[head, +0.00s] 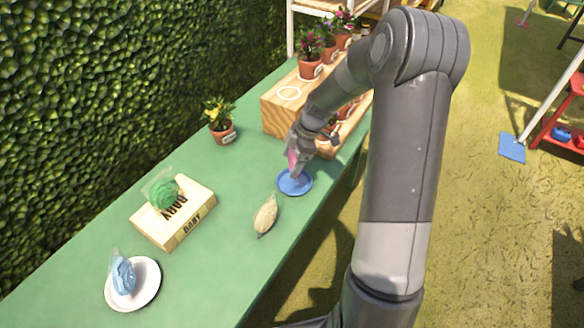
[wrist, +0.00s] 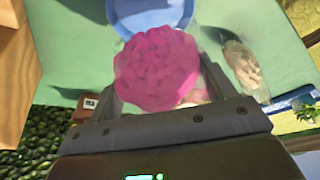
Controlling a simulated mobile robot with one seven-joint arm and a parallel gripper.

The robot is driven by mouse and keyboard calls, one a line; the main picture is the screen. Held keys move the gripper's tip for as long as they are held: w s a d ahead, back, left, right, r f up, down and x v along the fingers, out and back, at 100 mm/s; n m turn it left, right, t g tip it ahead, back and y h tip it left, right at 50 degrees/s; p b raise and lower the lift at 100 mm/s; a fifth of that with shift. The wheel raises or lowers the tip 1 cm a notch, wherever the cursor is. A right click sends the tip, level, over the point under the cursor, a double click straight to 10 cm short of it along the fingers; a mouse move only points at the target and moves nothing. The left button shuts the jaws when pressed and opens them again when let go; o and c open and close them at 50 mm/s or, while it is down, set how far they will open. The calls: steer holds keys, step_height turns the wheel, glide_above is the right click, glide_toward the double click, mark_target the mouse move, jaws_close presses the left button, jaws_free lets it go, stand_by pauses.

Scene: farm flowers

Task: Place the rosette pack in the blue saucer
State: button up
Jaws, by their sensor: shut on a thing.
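A pink rosette pack (wrist: 156,68) is between the fingers of my gripper (wrist: 165,85) in the wrist view. In the head view a little pink of the pack (head: 292,160) shows at the fingers of my gripper (head: 296,158). The blue saucer (head: 301,190) lies on the green table, just below the gripper in the head view. In the wrist view the saucer (wrist: 150,12) shows past the pack, partly hidden by it. The pack appears held at or just above the saucer; I cannot tell whether they touch.
A beige pack (head: 265,215) lies near the saucer. A green pack (head: 163,193) sits on a BABY box (head: 190,225). A blue pack (head: 123,277) lies on a white saucer (head: 147,291). A potted yellow plant (head: 221,130) and a wooden stand (head: 275,115) stand behind.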

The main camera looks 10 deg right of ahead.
steer(key=shift+f, duration=1.9)
steer(key=o, duration=1)
steer(key=shift+f, duration=0.15)
